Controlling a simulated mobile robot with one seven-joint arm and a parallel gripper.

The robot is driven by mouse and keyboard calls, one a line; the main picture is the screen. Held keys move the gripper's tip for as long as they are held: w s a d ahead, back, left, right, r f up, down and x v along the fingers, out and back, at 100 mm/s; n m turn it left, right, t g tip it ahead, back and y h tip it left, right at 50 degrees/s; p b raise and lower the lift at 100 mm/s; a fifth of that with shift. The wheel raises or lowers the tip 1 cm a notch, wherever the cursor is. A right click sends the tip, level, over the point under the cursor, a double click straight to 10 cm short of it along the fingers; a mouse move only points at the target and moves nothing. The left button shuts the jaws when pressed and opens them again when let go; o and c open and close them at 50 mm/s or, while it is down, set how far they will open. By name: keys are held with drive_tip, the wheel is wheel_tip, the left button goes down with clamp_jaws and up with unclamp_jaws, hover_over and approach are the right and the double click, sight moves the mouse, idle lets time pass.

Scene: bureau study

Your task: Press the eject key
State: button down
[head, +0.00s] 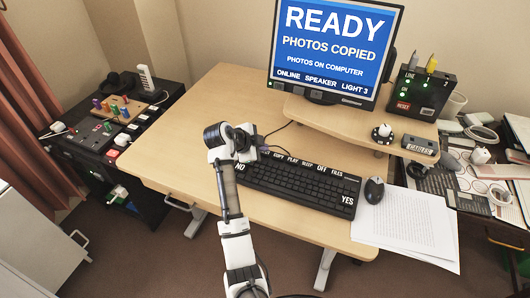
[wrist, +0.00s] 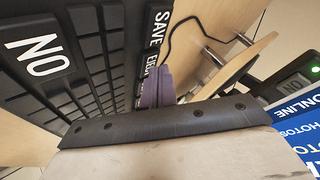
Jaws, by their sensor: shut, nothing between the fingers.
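The black keyboard (head: 296,186) lies on the desk. Its back row carries white labels such as copy, play, sleep, off and files. In the wrist view the keyboard (wrist: 85,60) fills the left side, with a large NO key and a SAVE label. The eject key label (wrist: 151,72) shows beside SAVE, partly cut off by my gripper. My gripper (wrist: 157,88) is shut and empty, its purplish fingertips at the eject label. I cannot tell whether they touch the key. In the head view my gripper (head: 262,150) is over the keyboard's back left, and my wrist hides the eject key.
A monitor (head: 334,50) on a riser reads "READY, PHOTOS COPIED, PHOTOS ON COMPUTER". A mouse (head: 374,190) and papers (head: 410,222) lie right of the keyboard. A black box with a reset key (head: 420,92) stands behind. The desk's left part is clear.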

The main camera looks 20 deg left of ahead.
sight(262, 154)
drive_tip(key=shift+f, duration=0.35)
drive_tip(key=shift+r, duration=0.1)
idle(0.4)
drive_tip(key=shift+r, duration=0.85)
drive_tip(key=shift+p, duration=0.3)
drive_tip(key=shift+r+p, duration=1.5)
drive_tip(key=shift+r, duration=1.05)
